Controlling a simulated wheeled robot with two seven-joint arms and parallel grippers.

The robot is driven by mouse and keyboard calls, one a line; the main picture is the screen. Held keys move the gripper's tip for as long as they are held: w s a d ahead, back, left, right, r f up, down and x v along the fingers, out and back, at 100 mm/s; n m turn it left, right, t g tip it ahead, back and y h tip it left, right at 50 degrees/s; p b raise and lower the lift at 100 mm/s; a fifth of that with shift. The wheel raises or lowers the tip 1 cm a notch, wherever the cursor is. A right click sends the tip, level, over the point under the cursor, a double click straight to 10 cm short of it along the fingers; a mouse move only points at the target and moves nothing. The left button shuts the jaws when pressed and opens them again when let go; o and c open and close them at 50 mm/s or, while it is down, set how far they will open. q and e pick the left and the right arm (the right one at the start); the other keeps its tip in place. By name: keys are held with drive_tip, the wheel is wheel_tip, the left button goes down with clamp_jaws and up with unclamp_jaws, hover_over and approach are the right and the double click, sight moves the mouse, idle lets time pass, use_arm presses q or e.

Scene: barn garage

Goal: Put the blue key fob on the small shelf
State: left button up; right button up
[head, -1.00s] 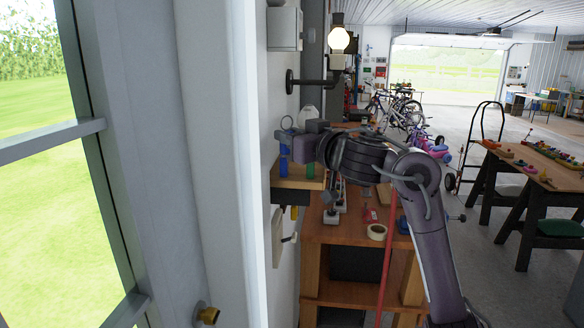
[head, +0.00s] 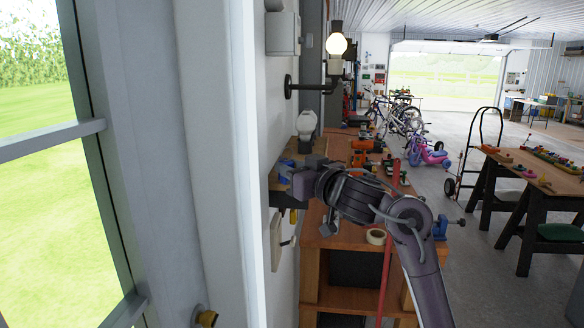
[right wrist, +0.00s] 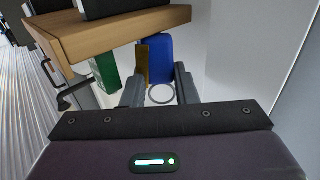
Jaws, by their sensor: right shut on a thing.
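The small wooden shelf (head: 274,184) is on the white wall left of the workbench; its edge shows at the top of the right wrist view (right wrist: 130,30), with a dark box against it. My right gripper (head: 297,170) is at the shelf, shut on the ring of the blue key fob (right wrist: 161,55). The fob (head: 285,170) is partly hidden by the gripper in the head view. In the right wrist view its far end is close to the shelf; I cannot tell whether it touches. A green piece (right wrist: 105,72) and a brownish piece (right wrist: 141,62) are beside it. My left gripper is out of view.
A wall lamp (head: 337,45) is above the shelf, and a whitish rounded object (head: 307,124) is behind it. The workbench (head: 340,236) with a tape roll (head: 376,237) is below right. The window frame and wall are close on the left.

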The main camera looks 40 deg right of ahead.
drive_tip(key=o, duration=0.7)
drive_tip(key=shift+w+f, duration=0.1)
drive_tip(key=shift+w, duration=0.05)
drive_tip(key=shift+o, duration=0.2)
drive_tip(key=shift+d, duration=0.1)
drive_tip(key=shift+s+r, duration=0.25)
drive_tip(key=shift+r, duration=0.2)
drive_tip(key=s+a+b, duration=0.1)
drive_tip(key=s, duration=1)
drive_tip(key=shift+s+a, duration=0.25)
drive_tip(key=shift+s, duration=0.05)
drive_tip(key=shift+f, duration=0.1)
